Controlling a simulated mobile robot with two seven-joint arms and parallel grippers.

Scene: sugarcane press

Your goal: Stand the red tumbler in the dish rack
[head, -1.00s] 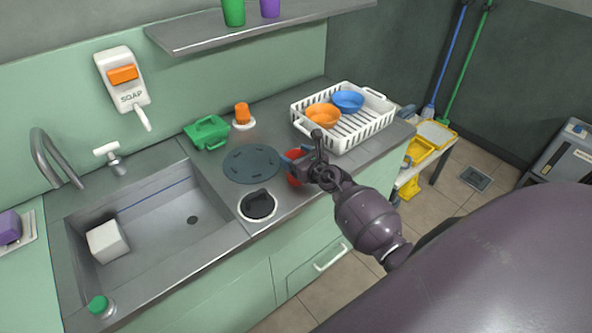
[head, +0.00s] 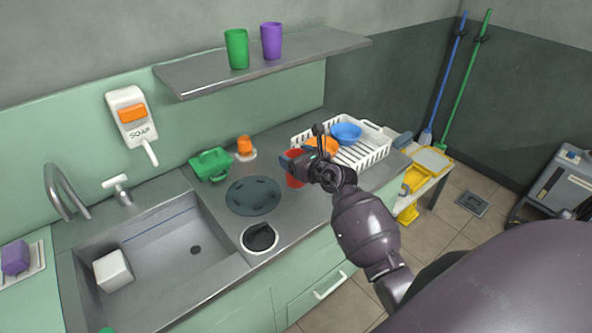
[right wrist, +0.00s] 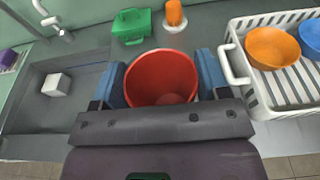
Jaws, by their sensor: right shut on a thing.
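The red tumbler (head: 294,169) is upright in my right gripper (head: 297,163), beside the near left corner of the dish rack. In the right wrist view the red tumbler (right wrist: 160,78) shows its open mouth between the two blue finger pads of my right gripper (right wrist: 160,85), which is shut on it. The white dish rack (head: 368,155) stands on the counter to the right and holds an orange bowl (head: 325,144) and a blue bowl (head: 346,132). The rack also shows in the right wrist view (right wrist: 262,105). My left gripper is not in view.
The sink (head: 160,250) is at left. A shelf (head: 270,62) hangs above with green and purple tumblers.

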